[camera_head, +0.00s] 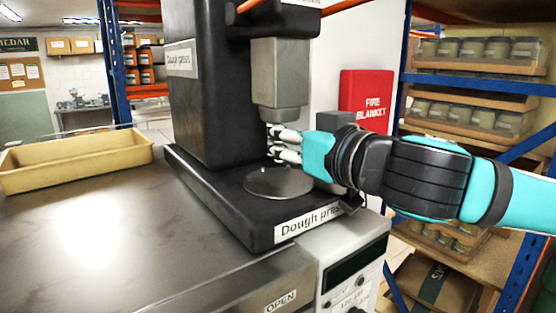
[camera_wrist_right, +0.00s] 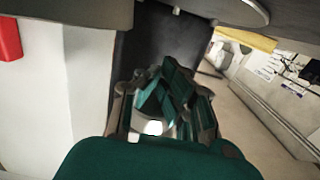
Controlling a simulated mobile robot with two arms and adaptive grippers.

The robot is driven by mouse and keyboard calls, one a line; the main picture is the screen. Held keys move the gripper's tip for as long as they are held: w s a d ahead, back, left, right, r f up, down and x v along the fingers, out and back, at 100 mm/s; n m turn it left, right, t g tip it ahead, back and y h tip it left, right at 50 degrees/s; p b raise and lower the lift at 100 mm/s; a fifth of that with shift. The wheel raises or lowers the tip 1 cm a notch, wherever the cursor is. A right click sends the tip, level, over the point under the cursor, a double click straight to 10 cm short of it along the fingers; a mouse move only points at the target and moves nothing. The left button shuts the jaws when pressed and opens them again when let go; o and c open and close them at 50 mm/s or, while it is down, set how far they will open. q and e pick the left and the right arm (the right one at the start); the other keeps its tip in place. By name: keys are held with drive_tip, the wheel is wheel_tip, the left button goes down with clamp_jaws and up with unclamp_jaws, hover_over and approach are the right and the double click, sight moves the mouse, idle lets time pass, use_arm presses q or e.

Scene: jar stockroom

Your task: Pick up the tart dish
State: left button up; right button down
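A round flat metal disc (camera_head: 278,182) lies on the black base of the dough press (camera_head: 208,120). I cannot tell whether it is the tart dish or the press's own plate; no other dish shows clearly. My right gripper (camera_head: 272,143) reaches in from the right, above the disc and below the press's grey ram, apart from the disc. Two pale fingers show with a gap between them, and no held object is visible. In the right wrist view the green fingers (camera_wrist_right: 168,95) bunch together, so their opening is unclear. My left gripper is out of view.
A tan tray (camera_head: 75,160) stands on the metal counter (camera_head: 110,225) at left. The counter's middle is clear. The press column and ram enclose the space around my right gripper. A red fire blanket box (camera_head: 366,98) and shelves of jars (camera_head: 480,50) stand behind.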

drive_tip(key=b+v, duration=0.4)
drive_tip(key=v, duration=1.1)
drive_tip(key=c, duration=2)
unclamp_jaws()
drive_tip(key=shift+d+r, duration=0.1)
drive_tip(key=shift+c, duration=0.2)
drive_tip(key=o, duration=1.6)
